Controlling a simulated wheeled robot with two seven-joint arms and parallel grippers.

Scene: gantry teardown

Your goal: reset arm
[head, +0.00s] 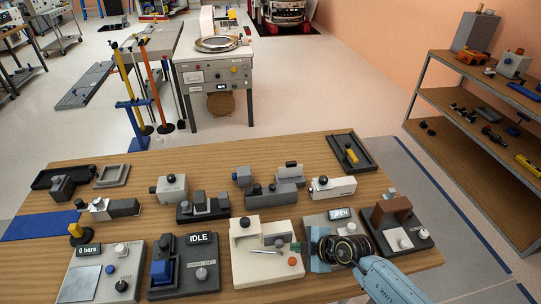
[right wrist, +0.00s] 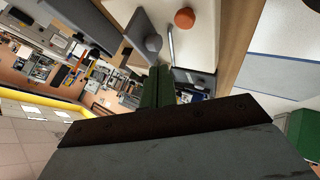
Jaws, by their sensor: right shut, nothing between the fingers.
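My right arm (head: 385,280) comes in from the lower right over the front of the wooden table. Its gripper (head: 297,247) has green fingers, shut and empty, pointing left at the right edge of a white fixture (head: 250,270). The closed fingers also show in the right wrist view (right wrist: 158,88). A thin metal rod (head: 264,251) and an orange button (head: 292,262) on the fixture are close to the fingertips. I cannot tell whether the fingers touch the fixture. My left gripper is not in view.
A grey device with a lit display (head: 340,213) and a dark fixture with a brown block (head: 392,210) stand beside the right wrist. An "IDLE" box (head: 183,270) and a "0 bars" box (head: 105,275) stand to the left. Several fixtures fill the table's middle. Bare wood shows along the back.

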